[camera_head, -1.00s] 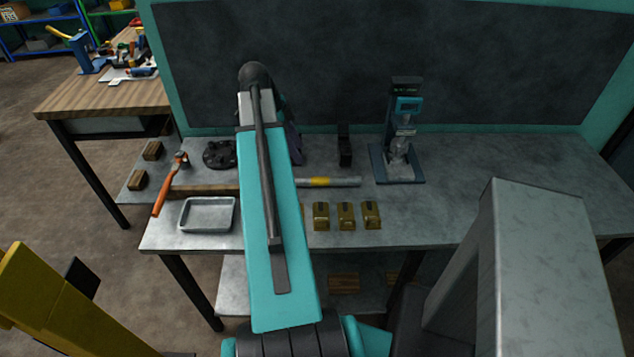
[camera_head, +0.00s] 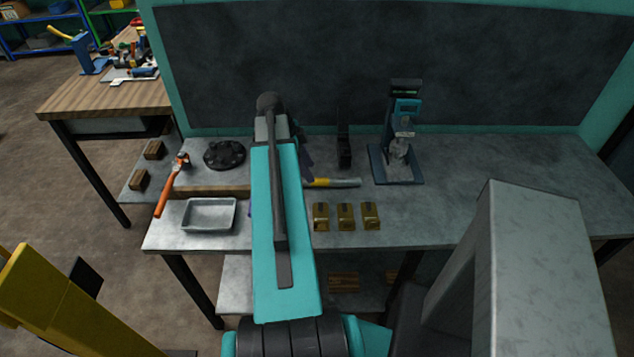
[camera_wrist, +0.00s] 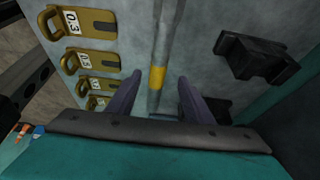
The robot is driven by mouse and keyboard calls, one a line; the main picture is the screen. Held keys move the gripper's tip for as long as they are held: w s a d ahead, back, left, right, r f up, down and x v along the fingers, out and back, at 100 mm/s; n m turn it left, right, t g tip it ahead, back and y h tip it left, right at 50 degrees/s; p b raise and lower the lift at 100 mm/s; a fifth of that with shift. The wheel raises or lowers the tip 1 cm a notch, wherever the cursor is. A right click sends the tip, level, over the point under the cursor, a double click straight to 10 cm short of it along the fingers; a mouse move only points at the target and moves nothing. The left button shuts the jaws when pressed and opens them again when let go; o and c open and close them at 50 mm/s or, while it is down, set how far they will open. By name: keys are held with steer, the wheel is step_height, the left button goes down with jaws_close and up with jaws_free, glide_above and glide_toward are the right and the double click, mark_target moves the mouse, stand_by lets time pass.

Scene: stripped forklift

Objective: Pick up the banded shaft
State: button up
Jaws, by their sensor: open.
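My gripper (camera_wrist: 160,80) is open, one purple finger on each side of the shaft. I cannot tell how far above the shaft the fingers are. In the head view my gripper is mostly hidden behind my arm.
Several brass blocks with number labels (camera_head: 346,216) stand in front of the shaft. A black bracket (camera_head: 344,150) and a press-like stand (camera_head: 398,165) are behind and to the right.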

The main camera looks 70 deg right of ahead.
steer(key=shift+f, duration=0.1)
stand_by(0.3)
steer(key=shift+p+x, duration=0.85)
steer(key=shift+x, duration=0.45)
steer(key=shift+p+x, duration=0.3)
steer(key=shift+x, duration=0.9)
steer(key=shift+s+a, duration=0.1)
steer(key=shift+a, duration=0.05)
jaws_close()
step_height(320, 180, up, 10)
steer(key=b, duration=0.2)
steer(key=shift+b, duration=0.4)
